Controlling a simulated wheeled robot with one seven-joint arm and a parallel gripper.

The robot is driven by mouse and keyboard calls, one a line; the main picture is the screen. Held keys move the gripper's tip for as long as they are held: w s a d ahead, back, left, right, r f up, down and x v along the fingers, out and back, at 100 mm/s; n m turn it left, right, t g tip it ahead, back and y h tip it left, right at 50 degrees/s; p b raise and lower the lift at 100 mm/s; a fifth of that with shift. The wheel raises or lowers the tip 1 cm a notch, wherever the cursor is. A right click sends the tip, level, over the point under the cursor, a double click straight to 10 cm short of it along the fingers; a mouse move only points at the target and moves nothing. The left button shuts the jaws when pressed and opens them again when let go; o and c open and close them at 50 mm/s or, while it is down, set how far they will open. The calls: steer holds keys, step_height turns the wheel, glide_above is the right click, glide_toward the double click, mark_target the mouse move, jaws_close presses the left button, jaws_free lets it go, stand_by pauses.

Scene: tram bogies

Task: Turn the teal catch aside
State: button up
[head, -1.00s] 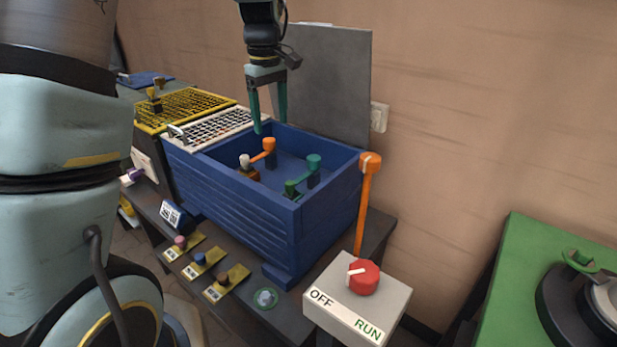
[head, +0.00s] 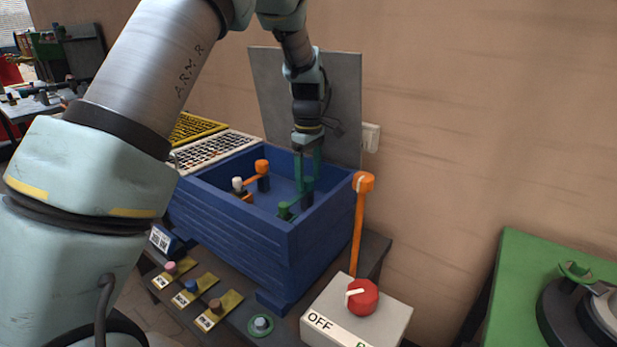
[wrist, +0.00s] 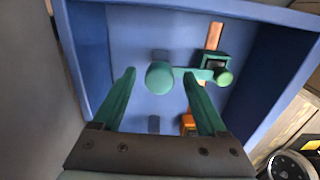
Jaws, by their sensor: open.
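The teal catch (wrist: 160,78) is inside the blue box, with a round upright post at one end. In the wrist view its arm runs right to a dark block and green knob (wrist: 223,77); the knob also shows in the head view (head: 284,209). My gripper (head: 307,170) is over the box and points down into it. Its two green fingers are open, one on each side of the catch's round post. Contact with the post cannot be told. In the head view the fingers partly hide the post.
The blue box (head: 225,230) has raised walls around the catch. An orange catch (head: 261,166) with a white knob (head: 238,184) stands left in it. A grey panel (head: 343,100) rises behind. An orange lever (head: 362,215) and a red switch (head: 362,297) stand at the right.

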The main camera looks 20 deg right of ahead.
steer(key=shift+f, duration=0.6)
jaws_close()
stand_by(1.1)
